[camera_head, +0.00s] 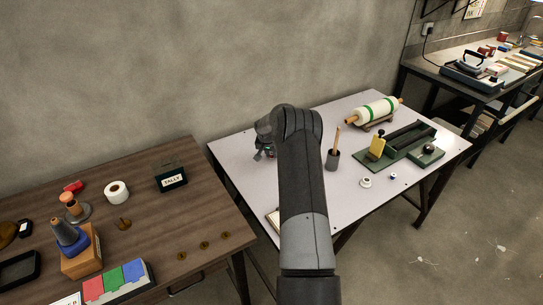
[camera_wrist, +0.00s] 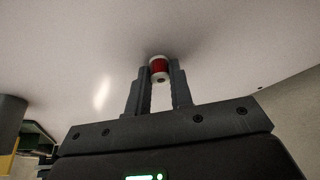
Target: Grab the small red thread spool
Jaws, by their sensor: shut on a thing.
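The small red thread spool (camera_wrist: 159,69) has a red middle and pale ends. In the wrist view it sits between the tips of my gripper (camera_wrist: 160,78), which is shut on it. The pale table surface shows behind the spool; I cannot tell whether the spool touches it. In the head view my gripper (camera_head: 264,152) is over the left part of the white table (camera_head: 240,150), partly hidden by my arm. The spool cannot be made out clearly there.
On the white table, a dark cup (camera_head: 332,160) with a wooden stick, a green-and-white roll (camera_head: 376,111), a green board (camera_head: 395,147) and small spools (camera_head: 366,182) stand right of my arm. A brown table (camera_head: 150,215) with several items is at left. A wall is behind.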

